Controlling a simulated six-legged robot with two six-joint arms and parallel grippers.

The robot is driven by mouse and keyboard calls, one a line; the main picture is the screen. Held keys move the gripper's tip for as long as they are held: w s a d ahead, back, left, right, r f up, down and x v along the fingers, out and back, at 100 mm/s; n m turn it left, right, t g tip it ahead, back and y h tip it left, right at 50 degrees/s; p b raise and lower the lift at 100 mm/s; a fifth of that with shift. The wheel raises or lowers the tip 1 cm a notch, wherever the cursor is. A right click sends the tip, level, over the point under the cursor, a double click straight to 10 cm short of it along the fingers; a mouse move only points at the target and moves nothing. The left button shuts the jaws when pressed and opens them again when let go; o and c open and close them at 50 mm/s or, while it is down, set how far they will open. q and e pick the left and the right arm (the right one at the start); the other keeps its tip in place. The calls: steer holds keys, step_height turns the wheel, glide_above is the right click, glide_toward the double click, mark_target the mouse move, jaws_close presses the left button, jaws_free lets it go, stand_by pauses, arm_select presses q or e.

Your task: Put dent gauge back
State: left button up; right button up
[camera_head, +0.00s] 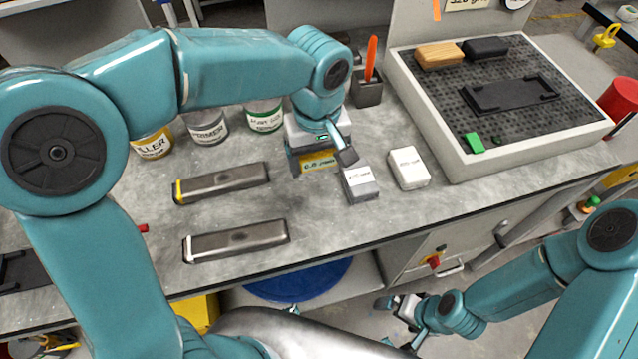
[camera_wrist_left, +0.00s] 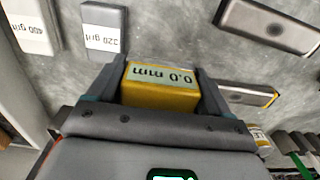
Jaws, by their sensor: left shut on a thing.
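The yellow dent gauge (camera_head: 318,161) has a pale label reading 0.0 mm. My left gripper (camera_head: 322,158) is shut on it, over the grey bench and just left of two small sanding blocks. In the left wrist view the gauge (camera_wrist_left: 160,86) sits between the two dark fingers of the left gripper (camera_wrist_left: 158,88), label toward the camera. I cannot tell whether its underside touches the bench. My right gripper (camera_head: 396,305) is low at the right, in front of the bench and away from the gauge; its fingers are too small to read.
A grey 320 grit block (camera_head: 360,184) and a white 400 grit block (camera_head: 408,168) are close right. Two long metal bars (camera_head: 222,183) (camera_head: 237,240) lie left. Several cans (camera_head: 207,126) stand behind. A dark holder (camera_head: 367,90) and a raised perforated tray (camera_head: 540,142) are further right.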

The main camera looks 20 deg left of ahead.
mark_target(316, 171)
arm_select(q)
step_height(316, 171, down, 4)
steer(key=shift+a+r, duration=0.15)
steer(key=shift+r, duration=0.1)
step_height(316, 171, down, 5)
steer(key=shift+f, duration=0.15)
steer(key=o, duration=1.1)
steer(key=shift+f, duration=0.1)
steer(key=shift+r, duration=0.2)
step_height(316, 171, up, 12)
